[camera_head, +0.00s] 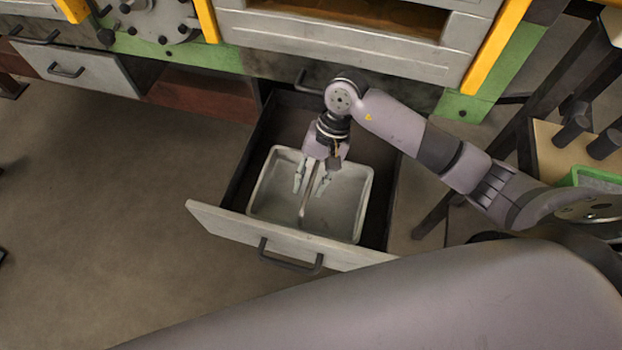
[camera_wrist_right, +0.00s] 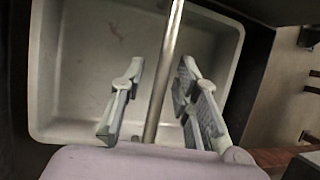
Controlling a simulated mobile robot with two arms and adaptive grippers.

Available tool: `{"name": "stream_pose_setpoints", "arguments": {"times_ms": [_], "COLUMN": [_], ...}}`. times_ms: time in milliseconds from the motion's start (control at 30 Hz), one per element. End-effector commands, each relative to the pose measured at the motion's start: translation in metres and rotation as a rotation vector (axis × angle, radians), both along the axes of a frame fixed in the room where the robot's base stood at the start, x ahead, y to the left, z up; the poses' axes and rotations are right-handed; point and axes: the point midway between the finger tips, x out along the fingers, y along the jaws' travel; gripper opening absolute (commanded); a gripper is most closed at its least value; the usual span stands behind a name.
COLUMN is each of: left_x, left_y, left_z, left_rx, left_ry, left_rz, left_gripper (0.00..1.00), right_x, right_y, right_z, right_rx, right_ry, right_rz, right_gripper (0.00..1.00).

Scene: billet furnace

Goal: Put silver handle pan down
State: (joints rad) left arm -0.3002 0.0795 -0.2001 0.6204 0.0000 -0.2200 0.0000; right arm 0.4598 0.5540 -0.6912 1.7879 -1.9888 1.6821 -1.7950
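The pan (camera_head: 345,218) is a pale grey rectangular tray with rounded corners, sitting inside the open drawer (camera_head: 230,224). Its silver handle (camera_head: 303,207) is a bar running across its middle; the handle also shows in the wrist view (camera_wrist_right: 164,75). My right gripper (camera_head: 311,186) points down over the pan. In the wrist view its fingers (camera_wrist_right: 157,97) stand apart on either side of the handle, with gaps visible on both sides. The gripper is open and holds nothing. The pan's inside (camera_wrist_right: 100,50) looks empty. My left gripper is not in view.
The drawer's dark handle (camera_head: 290,257) is on its front. The furnace body (camera_head: 350,45) with yellow posts stands above and behind the drawer. A rack with a green-edged bin (camera_head: 595,178) is at the right. Open floor (camera_head: 110,220) lies to the left.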

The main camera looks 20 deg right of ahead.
Motion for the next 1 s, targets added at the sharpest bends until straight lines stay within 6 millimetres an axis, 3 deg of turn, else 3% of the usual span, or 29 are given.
{"name": "stream_pose_setpoints", "arguments": {"times_ms": [267,700,1000], "left_x": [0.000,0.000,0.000], "left_y": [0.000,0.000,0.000], "left_z": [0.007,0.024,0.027], "left_rx": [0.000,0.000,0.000], "left_ry": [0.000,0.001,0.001], "left_rz": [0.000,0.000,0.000], "left_gripper": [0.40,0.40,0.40], "right_x": [0.001,0.021,0.026], "right_y": [-0.002,-0.034,-0.043], "right_z": [0.008,0.089,0.111], "right_rx": [0.000,-0.002,0.000], "right_ry": [-0.002,-0.003,0.000], "right_rz": [0.000,-0.001,0.000], "right_gripper": [0.29,0.29,0.29]}}
